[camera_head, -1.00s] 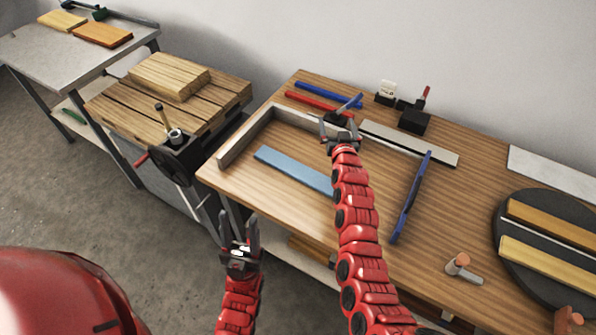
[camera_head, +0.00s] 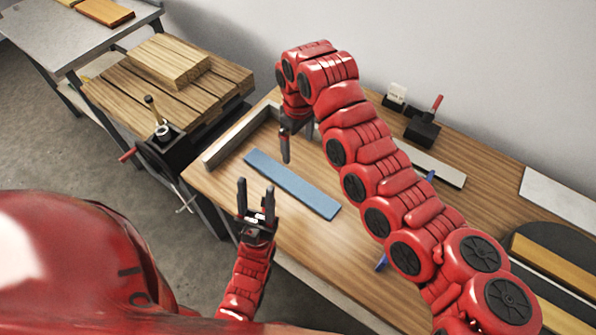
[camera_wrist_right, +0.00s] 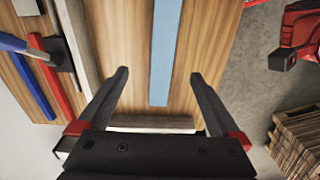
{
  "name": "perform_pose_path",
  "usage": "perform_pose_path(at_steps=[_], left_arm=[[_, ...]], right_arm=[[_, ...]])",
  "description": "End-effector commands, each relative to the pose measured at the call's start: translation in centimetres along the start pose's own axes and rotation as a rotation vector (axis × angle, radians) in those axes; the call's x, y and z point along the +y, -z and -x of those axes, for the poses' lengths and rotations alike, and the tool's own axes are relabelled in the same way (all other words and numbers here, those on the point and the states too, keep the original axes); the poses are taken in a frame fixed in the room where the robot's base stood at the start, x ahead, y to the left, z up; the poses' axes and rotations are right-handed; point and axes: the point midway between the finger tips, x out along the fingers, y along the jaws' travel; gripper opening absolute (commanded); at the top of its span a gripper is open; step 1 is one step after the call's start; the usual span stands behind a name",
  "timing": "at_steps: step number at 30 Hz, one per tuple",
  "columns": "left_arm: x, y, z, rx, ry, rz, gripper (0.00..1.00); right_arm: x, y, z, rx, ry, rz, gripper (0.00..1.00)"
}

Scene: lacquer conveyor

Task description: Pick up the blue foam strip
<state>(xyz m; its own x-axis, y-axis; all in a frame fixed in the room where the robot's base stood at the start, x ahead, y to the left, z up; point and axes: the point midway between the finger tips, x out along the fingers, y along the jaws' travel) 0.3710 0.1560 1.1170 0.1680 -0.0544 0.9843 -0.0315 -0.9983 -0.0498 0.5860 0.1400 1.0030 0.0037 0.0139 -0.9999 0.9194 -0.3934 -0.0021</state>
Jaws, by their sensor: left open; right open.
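The blue foam strip (camera_head: 292,184) lies flat on the wooden bench in the head view. In the right wrist view the strip (camera_wrist_right: 167,45) runs down from the top, and its near end shows between the fingers. My right gripper (camera_head: 297,145) points down, open and empty, above and behind the strip's left half; it also shows in the wrist view (camera_wrist_right: 158,76). My left gripper (camera_head: 255,188) is open and empty, pointing up in front of the bench, left of the strip's middle in the picture.
A grey ledge (camera_head: 236,138) borders the bench's left side. A black block with a red handle (camera_head: 423,130) stands at the back. The vise (camera_head: 165,140) and a slatted table with a wood block (camera_head: 168,60) stand left. A red bar (camera_wrist_right: 50,72) lies beside a blue bar (camera_wrist_right: 35,88).

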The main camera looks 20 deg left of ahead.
Motion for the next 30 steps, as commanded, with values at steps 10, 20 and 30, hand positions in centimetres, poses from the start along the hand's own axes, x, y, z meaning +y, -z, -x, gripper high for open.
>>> perform_pose_path(at_steps=[10, 20, 30], left_arm=[[0.0, 0.0, -0.1, -0.001, 0.0, 0.0, 0.5], [0.0, -0.1, 0.8, -0.001, 0.0, 0.0, 0.5], [0.0, 0.1, -0.8, 0.0, 0.0, 0.0, 0.5]], right_arm=[[-0.6, -0.3, -5.3, -0.018, 0.006, 0.006, 1.0], [-0.2, -0.5, -10.2, -0.018, 0.0, 0.004, 1.0], [-0.6, -0.5, -13.0, -0.019, 0.004, 0.006, 1.0]])
